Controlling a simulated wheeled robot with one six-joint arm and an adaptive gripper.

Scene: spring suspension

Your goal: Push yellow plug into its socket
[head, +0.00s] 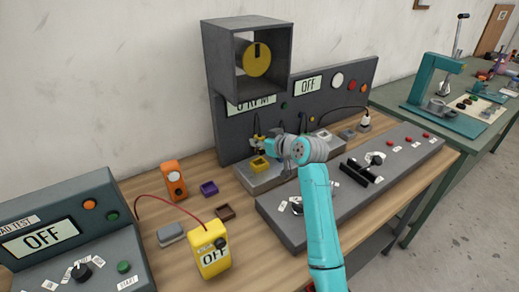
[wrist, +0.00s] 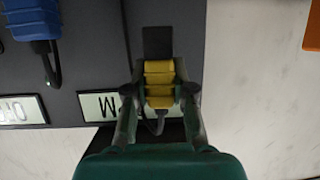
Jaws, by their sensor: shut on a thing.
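The yellow plug (wrist: 160,82) is ribbed and sits between the two fingers of my gripper (wrist: 162,90) in the wrist view. The fingers are closed on its sides, and a dark cable (wrist: 158,124) runs from it toward the palm. A dark rectangular piece (wrist: 157,42) lies just beyond the plug; I cannot tell whether they touch. In the head view my gripper (head: 270,148) is over the back of the bench, above a grey block (head: 262,181). A yellow square part (head: 260,163) shows on that block; I cannot tell if it is the socket.
A blue connector (wrist: 30,18) with a cable is at the wrist view's upper left. A grey panel (head: 362,78) stands behind the block, with a box (head: 222,63) above. The control console (head: 398,168) is on the right. A yellow meter (head: 211,255) stands in front.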

